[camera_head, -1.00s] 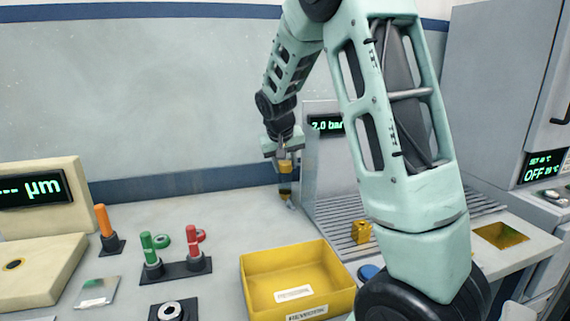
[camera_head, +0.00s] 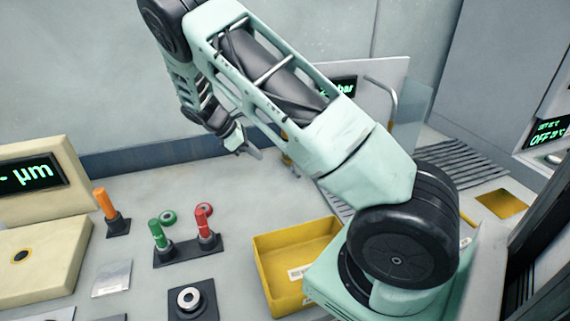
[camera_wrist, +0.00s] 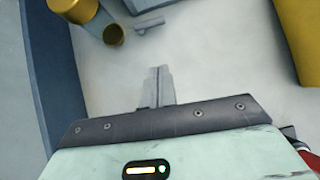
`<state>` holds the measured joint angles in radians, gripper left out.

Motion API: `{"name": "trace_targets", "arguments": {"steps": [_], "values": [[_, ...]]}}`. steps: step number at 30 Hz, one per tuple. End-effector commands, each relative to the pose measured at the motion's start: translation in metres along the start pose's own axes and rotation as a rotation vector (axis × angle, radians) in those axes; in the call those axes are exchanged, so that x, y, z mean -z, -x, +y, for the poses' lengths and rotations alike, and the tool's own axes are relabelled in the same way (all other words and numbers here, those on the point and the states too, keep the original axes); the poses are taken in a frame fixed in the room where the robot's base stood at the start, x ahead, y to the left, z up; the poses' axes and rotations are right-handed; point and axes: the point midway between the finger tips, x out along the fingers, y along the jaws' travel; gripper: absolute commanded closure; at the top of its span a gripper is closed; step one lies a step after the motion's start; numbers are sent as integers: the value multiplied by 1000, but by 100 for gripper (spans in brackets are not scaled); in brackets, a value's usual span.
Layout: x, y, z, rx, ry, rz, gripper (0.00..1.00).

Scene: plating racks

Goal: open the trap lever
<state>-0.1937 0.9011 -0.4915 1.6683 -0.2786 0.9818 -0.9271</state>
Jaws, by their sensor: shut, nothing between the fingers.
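The trap shows in the wrist view as a brass cylinder (camera_wrist: 113,34) at the top left, beside a larger, partly cut-off brass part. A small grey lever (camera_wrist: 149,25) sticks out to the right of the cylinder, low over the bench top. My gripper (camera_head: 256,154) hangs to the left of the trap. In the wrist view its fingers (camera_wrist: 156,72) are together and empty, apart from the lever.
A yellow bin (camera_head: 262,275) stands in front on the bench; part of it also shows in the wrist view (camera_wrist: 302,35). A stand with green and red handles (camera_head: 190,250) and an orange handle (camera_head: 101,200) are at left. A clear panel (camera_head: 410,108) stands right of the trap.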

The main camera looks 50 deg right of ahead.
Motion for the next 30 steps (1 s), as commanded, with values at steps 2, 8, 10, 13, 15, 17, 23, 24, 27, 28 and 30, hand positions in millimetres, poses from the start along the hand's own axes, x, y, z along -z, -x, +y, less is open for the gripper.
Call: {"name": "trace_targets", "arguments": {"steps": [2, 8, 10, 13, 15, 17, 23, 24, 27, 28, 30], "values": [[-2, -11, -1, 4, -2, -2, 100], [-3, -49, -1, 5, -3, -3, 100], [-3, -64, -1, 5, -3, -2, 100], [-3, -84, -1, 5, -4, -2, 100], [-4, -96, -1, 4, -5, -1, 100], [-13, -102, -1, 4, -7, 0, 100], [-24, -119, -1, 2, -5, 1, 100], [-25, -121, 0, 2, -6, 2, 100], [-26, -124, 0, 0, -6, 3, 100], [-26, -124, 0, 0, -6, 3, 100], [-26, -124, 0, 0, -6, 3, 100]]}}
